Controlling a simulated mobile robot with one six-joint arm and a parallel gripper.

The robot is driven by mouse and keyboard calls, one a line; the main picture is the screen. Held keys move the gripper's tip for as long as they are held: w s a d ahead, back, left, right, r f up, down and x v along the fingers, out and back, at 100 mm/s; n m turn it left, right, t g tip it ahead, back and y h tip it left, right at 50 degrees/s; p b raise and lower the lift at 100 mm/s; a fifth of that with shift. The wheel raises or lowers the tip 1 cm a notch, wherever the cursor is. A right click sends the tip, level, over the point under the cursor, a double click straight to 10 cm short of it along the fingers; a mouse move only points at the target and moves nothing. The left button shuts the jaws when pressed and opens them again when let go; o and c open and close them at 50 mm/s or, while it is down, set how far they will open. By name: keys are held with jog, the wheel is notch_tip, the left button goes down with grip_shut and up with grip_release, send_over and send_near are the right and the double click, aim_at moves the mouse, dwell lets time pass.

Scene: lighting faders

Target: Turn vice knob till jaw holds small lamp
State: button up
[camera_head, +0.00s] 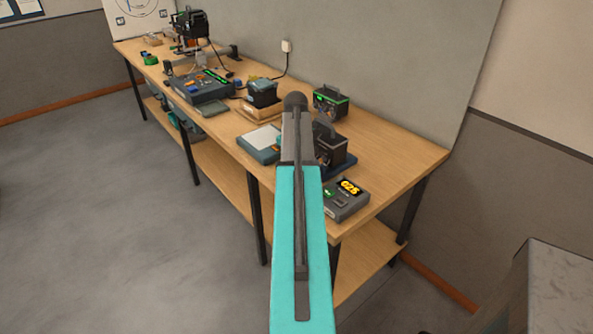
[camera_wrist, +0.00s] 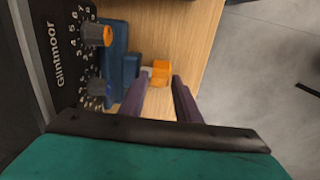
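In the wrist view, a blue vice (camera_wrist: 115,45) lies on the wooden bench with a smaller blue jaw block (camera_wrist: 131,68) at its right. An orange knob (camera_wrist: 160,74) on a short grey shaft sits right of that block. My gripper (camera_wrist: 161,82) is open, its two dark fingers apart with the knob seen between their tips. Whether they touch it I cannot tell. A dark box marked Glintmoor (camera_wrist: 50,75), perhaps the small lamp, stands at the left. In the head view, a dark handled box (camera_head: 333,150) stands on a blue base, partly behind my arm; my gripper is hidden.
On the bench, a display unit (camera_head: 346,200) stands in front and a green-edged box (camera_head: 330,103) behind. The bench edge drops to open floor.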

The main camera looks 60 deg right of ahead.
jog(key=shift+f, duration=0.9)
grip_shut()
